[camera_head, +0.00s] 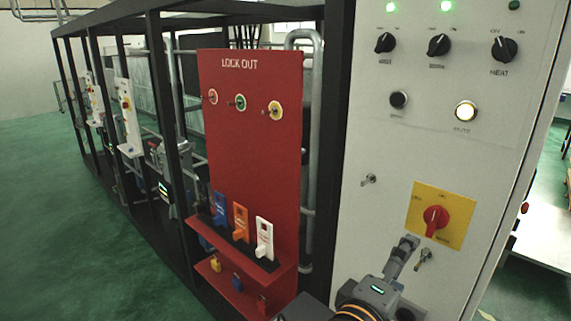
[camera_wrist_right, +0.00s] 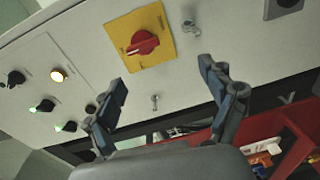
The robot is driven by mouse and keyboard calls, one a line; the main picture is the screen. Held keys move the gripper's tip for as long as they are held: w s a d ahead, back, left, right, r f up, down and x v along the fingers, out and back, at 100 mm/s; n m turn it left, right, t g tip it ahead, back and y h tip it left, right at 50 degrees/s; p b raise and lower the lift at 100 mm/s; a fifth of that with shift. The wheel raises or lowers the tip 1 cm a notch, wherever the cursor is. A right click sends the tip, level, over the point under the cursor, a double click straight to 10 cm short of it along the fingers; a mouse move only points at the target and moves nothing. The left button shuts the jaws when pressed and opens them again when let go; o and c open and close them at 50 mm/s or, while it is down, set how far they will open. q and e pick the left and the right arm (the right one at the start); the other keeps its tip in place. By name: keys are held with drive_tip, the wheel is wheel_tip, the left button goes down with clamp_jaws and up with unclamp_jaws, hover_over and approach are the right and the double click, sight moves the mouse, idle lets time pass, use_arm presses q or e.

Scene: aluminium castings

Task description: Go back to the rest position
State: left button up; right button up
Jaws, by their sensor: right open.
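My right gripper (camera_head: 408,252) is in front of the lower part of the white control panel (camera_head: 385,145), just below the red rotary switch (camera_head: 434,218) on its yellow plate (camera_head: 424,192). In the right wrist view the gripper (camera_wrist_right: 163,80) is open, its two fingers spread with nothing between them. The red switch (camera_wrist_right: 142,43) shows there beyond the fingertips. A small key-like fitting (camera_head: 423,258) is close beside the gripper, and another (camera_head: 369,180) is higher on the panel. Contact with the panel cannot be told. My left gripper is not in view.
A red lockout board (camera_head: 250,130) stands left of the panel, with blue (camera_head: 220,208), orange (camera_head: 240,222) and white (camera_head: 264,238) devices on its shelf. Black frame posts (camera_head: 165,100) run back along the machine. Green floor (camera_head: 70,230) is clear at left.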

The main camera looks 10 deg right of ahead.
drive_tip(key=s+f+m+g+y, duration=0.15)
drive_tip(key=f+y, duration=0.25)
drive_tip(key=f, duration=0.7)
drive_tip(key=s+f+g+y, duration=0.2)
drive_tip(key=s+f+y, duration=0.15)
drive_tip(key=f, duration=0.75)
drive_tip(key=s+a+f+m+g+y, duration=0.2)
drive_tip(key=s+f+m+g+y, duration=0.35)
drive_tip(key=s+f, duration=0.7)
wheel_tip(320, 180, down, 28)
drive_tip(key=s+n+b, duration=0.1)
drive_tip(key=s+b, duration=0.1)
drive_tip(key=b, duration=0.3)
drive_tip(key=s+d+f+b, duration=0.1)
drive_tip(key=s+f+b, duration=0.1)
drive_tip(key=s+f, duration=0.6)
drive_tip(key=s+d+f+g+b, duration=0.1)
drive_tip(key=s+f+b, duration=0.1)
drive_tip(key=s+f, duration=0.7)
wheel_tip(320, 180, down, 5)
drive_tip(key=shift+d+g, duration=0.3)
